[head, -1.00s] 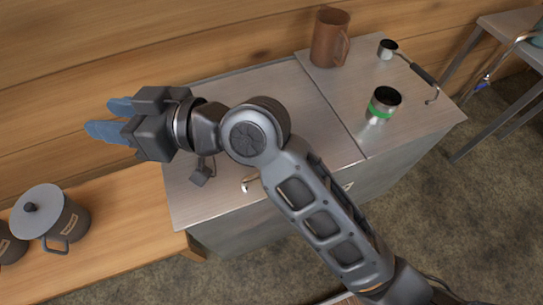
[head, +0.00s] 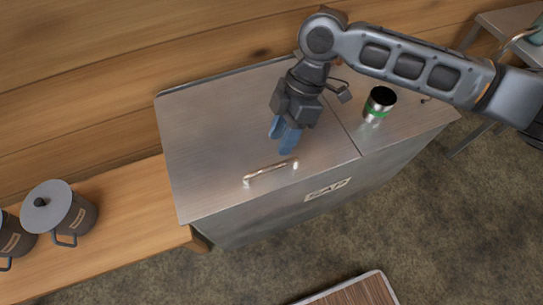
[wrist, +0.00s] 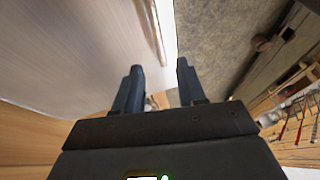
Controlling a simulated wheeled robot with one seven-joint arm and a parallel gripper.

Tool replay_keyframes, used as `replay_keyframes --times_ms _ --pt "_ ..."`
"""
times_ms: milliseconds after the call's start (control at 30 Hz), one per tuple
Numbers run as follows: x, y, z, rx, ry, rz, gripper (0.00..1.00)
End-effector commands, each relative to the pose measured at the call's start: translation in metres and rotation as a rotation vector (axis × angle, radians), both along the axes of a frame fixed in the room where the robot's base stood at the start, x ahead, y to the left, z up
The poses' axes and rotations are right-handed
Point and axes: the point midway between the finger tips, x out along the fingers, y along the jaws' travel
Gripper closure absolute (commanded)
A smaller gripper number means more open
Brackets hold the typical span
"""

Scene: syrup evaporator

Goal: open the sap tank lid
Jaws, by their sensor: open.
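The sap tank is a grey metal box with a "SAP" label (head: 328,189) on its front. Its flat lid (head: 215,135) is down, with a bar handle (head: 271,171) near the front edge. My gripper (head: 284,138) is above the lid, just behind the handle in the head view, fingers pointing down toward it. In the wrist view my open gripper (wrist: 158,80) has two blue fingers apart with nothing between them. The handle (wrist: 154,30) shows beyond the fingertips there, along the lid (wrist: 75,45).
A steel cup with a green band (head: 379,104) stands on the fixed top right of the lid. A wooden bench (head: 120,225) with lidded dark pots (head: 62,210) is at the left. A wooden wall is behind.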

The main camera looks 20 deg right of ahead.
Motion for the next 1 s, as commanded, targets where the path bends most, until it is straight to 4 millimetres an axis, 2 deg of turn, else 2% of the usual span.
replay_keyframes --times_ms 500,900,1000 --pt "-0.013 0.026 -0.06 0.001 0.0 -0.001 0.6" --pt "-0.014 0.029 -0.068 0.002 -0.001 -0.002 0.6" --pt "-0.014 0.029 -0.068 0.002 -0.001 -0.002 0.69"
